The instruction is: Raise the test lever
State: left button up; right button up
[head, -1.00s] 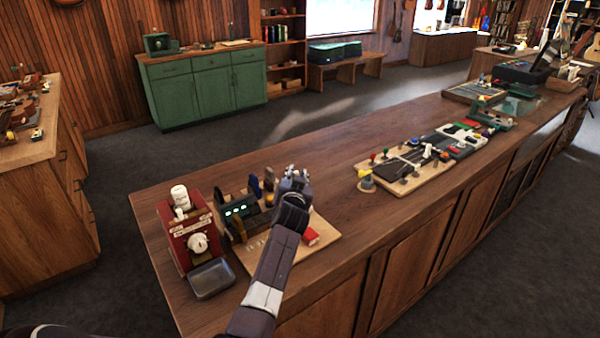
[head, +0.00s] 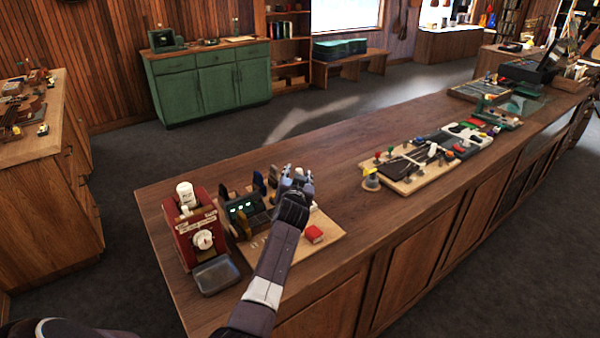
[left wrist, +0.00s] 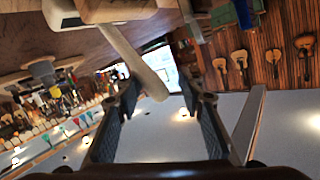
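A pale, cream lever-like bar (left wrist: 143,66) shows in the left wrist view, slanting down from a pale block at the top. Its lower end lies between my left gripper's (left wrist: 160,108) two spread fingers, with a gap visible on the finger sides. I cannot tell for sure that it is the test lever. In the head view my left gripper (head: 296,178) is over a wooden board (head: 325,236) on the counter, beside a dark box with a lit green display (head: 241,209). The gripper and arm hide part of the board. My right gripper is out of view.
A red dispenser-like machine (head: 192,235) with a grey tray (head: 215,275) stands left of the board. A red block (head: 314,234) lies on the board, right of my arm. Another board with several knobs (head: 408,180) is farther right. The counter (head: 335,175) between them is clear.

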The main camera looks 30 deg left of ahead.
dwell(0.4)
pick_arm(q)
jog(key=v, duration=1.2)
jog(key=shift+d+f, duration=0.1)
jog(key=shift+f, duration=0.1)
